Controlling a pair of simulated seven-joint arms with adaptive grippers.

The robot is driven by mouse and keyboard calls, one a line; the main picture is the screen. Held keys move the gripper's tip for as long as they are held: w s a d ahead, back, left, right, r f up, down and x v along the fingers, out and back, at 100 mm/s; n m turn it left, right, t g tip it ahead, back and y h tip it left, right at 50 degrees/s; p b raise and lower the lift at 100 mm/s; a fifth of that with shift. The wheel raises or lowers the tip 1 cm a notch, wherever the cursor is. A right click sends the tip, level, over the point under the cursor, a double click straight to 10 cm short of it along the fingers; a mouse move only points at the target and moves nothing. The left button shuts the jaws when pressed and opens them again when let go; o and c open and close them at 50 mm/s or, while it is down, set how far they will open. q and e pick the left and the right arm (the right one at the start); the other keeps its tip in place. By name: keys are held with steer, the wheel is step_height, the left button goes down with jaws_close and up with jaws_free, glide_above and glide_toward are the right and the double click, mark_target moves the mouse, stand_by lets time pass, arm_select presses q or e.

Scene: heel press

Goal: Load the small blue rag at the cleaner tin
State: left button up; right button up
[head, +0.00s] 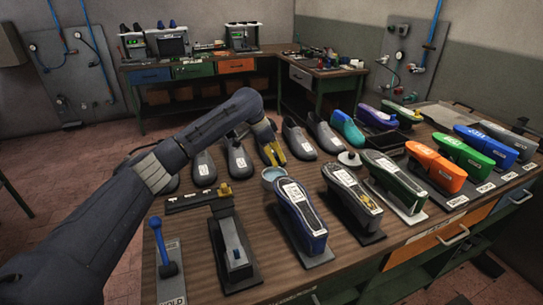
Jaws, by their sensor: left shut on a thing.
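My left gripper (273,158), with yellow fingers, reaches in from the left and points down just above and behind the cleaner tin (266,184). The tin is a small, round, pale container standing on the wooden bench. A light-blue patch shows at its mouth, right under the fingertips. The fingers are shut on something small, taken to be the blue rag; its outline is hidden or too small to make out. I cannot tell whether it touches the tin's contents. My right gripper is not in view.
A white round lid-like piece (350,158) lies right of the tin. Labelled shoe forms stand close around: grey ones behind, a dark blue one (301,219) in front, orange (437,167) and green (489,153) ones right. A blue-handled lever (160,245) stands front left.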

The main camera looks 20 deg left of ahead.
mark_target(274, 177)
arm_select(q)
steer(key=shift+a+f, duration=0.1)
steer(key=shift+f, duration=2.8)
steer(key=shift+s+f, duration=0.1)
steer(key=shift+f, duration=0.6)
stand_by(0.6)
steer(key=shift+r, duration=3.65)
